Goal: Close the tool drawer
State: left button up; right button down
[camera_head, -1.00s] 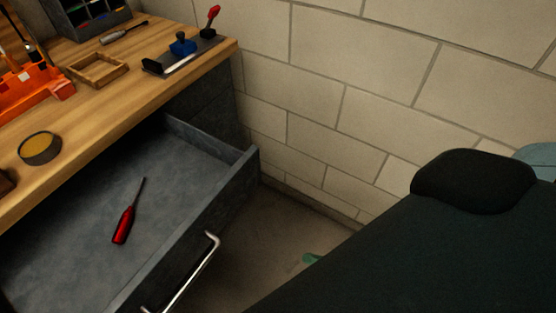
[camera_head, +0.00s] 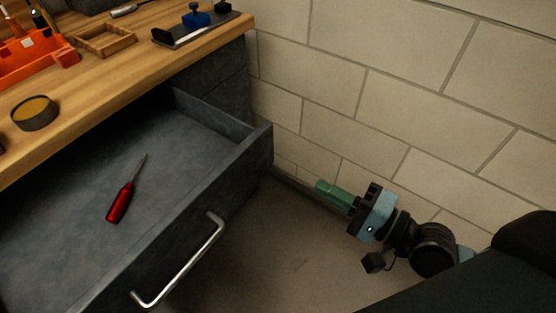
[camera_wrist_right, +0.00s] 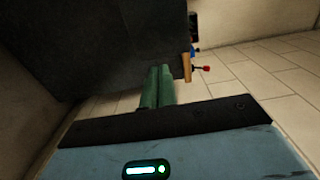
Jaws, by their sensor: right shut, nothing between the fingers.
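The tool drawer (camera_head: 190,245) is dark grey and stands open under the workbench, with a silver bar handle (camera_head: 183,265) on its front. A red screwdriver (camera_head: 121,203) lies on the drawer's floor. My right gripper (camera_head: 322,187) has green fingers and is shut and empty. It is to the right of the drawer front, near the wall, apart from the drawer and handle. In the right wrist view its green fingers (camera_wrist_right: 158,88) are together, pointing toward a dark grey surface. My left gripper is not in view.
The wooden workbench top (camera_head: 140,62) holds an orange tool holder (camera_head: 25,62), a small wooden tray (camera_head: 104,40), a round tin (camera_head: 35,113) and a blue-knobbed tool (camera_head: 196,18). A block wall (camera_head: 330,80) bounds the right side. Floor is clear before the drawer.

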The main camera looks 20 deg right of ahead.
aim_at(264, 156)
jog(key=x, duration=1)
jog(key=shift+w+a+p, duration=0.2)
jog(key=shift+w+p, duration=0.1)
jog(key=shift+p, duration=0.05)
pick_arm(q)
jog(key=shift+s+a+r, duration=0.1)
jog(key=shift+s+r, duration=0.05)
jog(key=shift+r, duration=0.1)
pick_arm(e)
jog(key=shift+w+a, duration=0.3)
jog(key=shift+w, duration=0.05)
